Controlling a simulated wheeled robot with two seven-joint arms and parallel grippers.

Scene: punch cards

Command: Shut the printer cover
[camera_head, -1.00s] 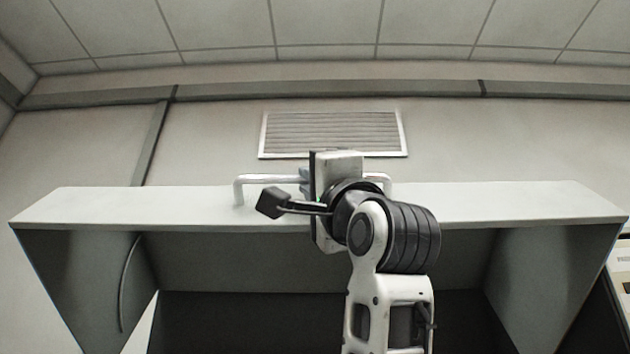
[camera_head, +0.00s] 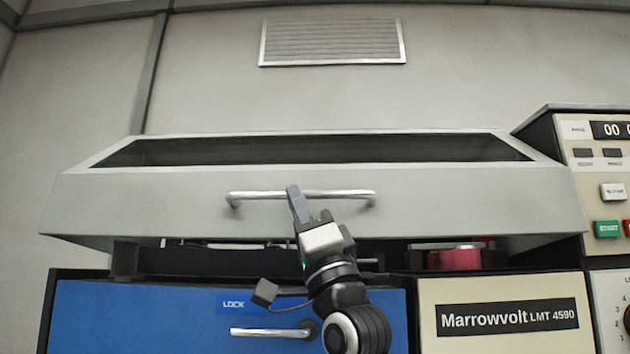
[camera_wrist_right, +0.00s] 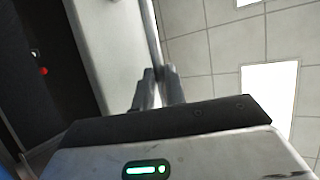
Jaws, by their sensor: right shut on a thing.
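The printer cover (camera_head: 450,200) is a light grey hood, tilted down close to the printer body, with a dark gap still showing beneath its front edge. Its silver bar handle (camera_head: 345,194) runs across the front face. My right gripper (camera_head: 294,192) is shut on this handle, near its middle. In the right wrist view the fingers (camera_wrist_right: 159,88) close around the handle bar (camera_wrist_right: 150,35), beside the pale cover (camera_wrist_right: 108,45). My left gripper is in neither view.
Below the cover are a blue panel (camera_head: 130,315) marked LOCK with a silver handle (camera_head: 270,332), and a cream Marrowvolt panel (camera_head: 435,295). A red part (camera_head: 455,259) shows in the gap. A control panel (camera_head: 590,180) stands at the right. A wall vent (camera_head: 333,42) is behind.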

